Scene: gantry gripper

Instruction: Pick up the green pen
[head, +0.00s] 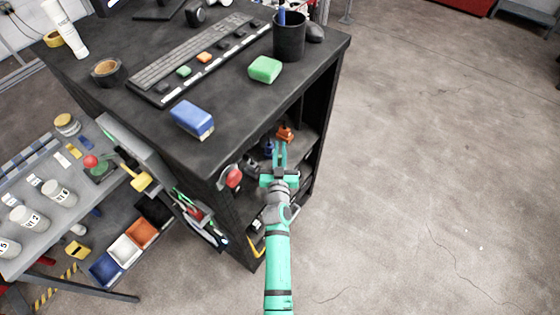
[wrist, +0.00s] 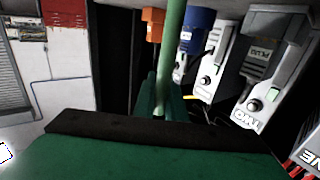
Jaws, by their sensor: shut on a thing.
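The green pen (wrist: 172,55) shows in the wrist view as a pale green rod running from the top edge down between my fingers. My gripper (head: 279,150) is shut on it; the gripper also shows in the wrist view (wrist: 160,108). In the head view my gripper is beside the open side of the black desk, below the desktop's edge and in front of the shelf. I cannot make out the pen apart from the fingers there.
The black desk (head: 235,95) carries a blue eraser (head: 192,118), a green block (head: 265,69), a keyboard (head: 195,50) and a black cup (head: 289,38) with a blue pen. An orange object (head: 285,133) is just beyond my fingers. Open floor lies right.

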